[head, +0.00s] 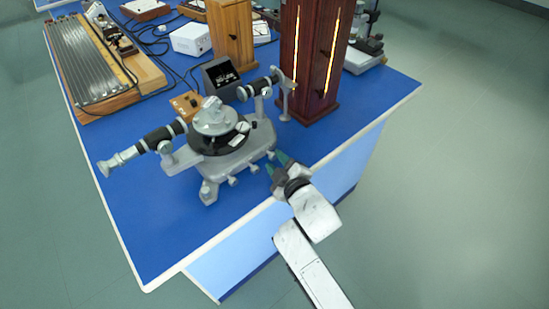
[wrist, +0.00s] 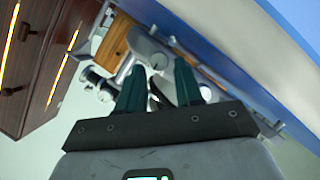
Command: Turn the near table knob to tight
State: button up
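The grey spectrometer (head: 222,135) stands on the blue bench top, with a round black table, a telescope arm on the left and a collimator arm on the right. Several small grey knobs (head: 254,168) stick out low on its near side; which one is the near table knob I cannot tell. My gripper (head: 279,160) is just right of these knobs, over the bench's near edge. In the wrist view my gripper (wrist: 160,77) has its two green fingers apart, with a small round grey knob (wrist: 158,62) beyond and between the tips. Touch is not clear, and no knob mark is readable.
A tall dark wooden lamp housing (head: 316,60) with two glowing slits stands behind my gripper. A black display box (head: 221,78) and a small wooden box (head: 186,104) are behind the spectrometer. The bench's white edge (head: 240,223) runs below my wrist; open floor lies right.

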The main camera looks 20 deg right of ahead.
aim_at(273, 156)
jog(key=shift+x, duration=1.25)
jog(key=shift+c, duration=0.3)
grip_shut()
